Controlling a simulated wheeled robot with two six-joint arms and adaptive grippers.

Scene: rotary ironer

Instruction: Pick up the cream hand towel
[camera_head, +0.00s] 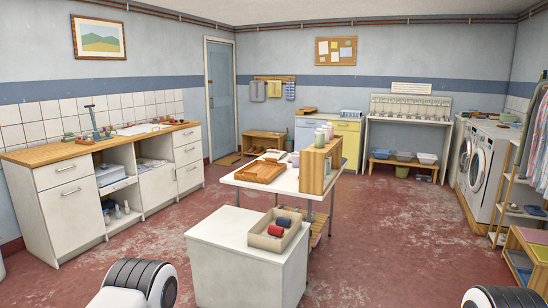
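I cannot make out a cream hand towel for certain. Three small cloths hang from a wooden wall rack at the back: a greyish one (257,91), a paler one (274,90) and a blue patterned one (290,91). They are too small to tell whether one is cream. Neither of my grippers is in view; only parts of my own arms show at the bottom left and bottom right edges.
A white cabinet (230,262) with a box of rolls (259,240) stands close ahead. Behind it is a table (285,185) with a wooden tray (261,171) and a wooden rack (313,169). A counter (45,155) lines the left; washers (478,165) stand right. Floor (400,230) is open right of centre.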

